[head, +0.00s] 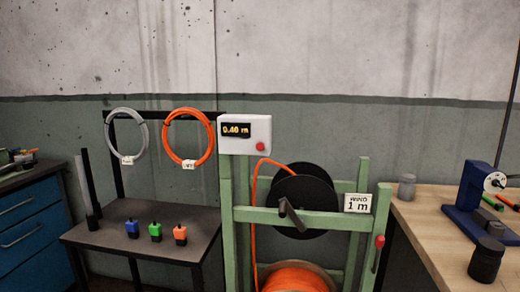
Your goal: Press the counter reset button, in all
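The counter (244,134) is a white box on top of the left post of a green frame. Its dark display (236,130) reads 0.40 m in orange digits. A round red button (260,146) sits at the lower right of the box's front face. Nothing covers the button or touches it. Neither of my grippers shows in the head view.
The green frame (300,215) holds a black reel (303,198) with a crank, an orange cable spool (298,279) below, and a sign reading 1 m (357,203). A dark table (150,229) stands left, a wooden bench (430,222) right.

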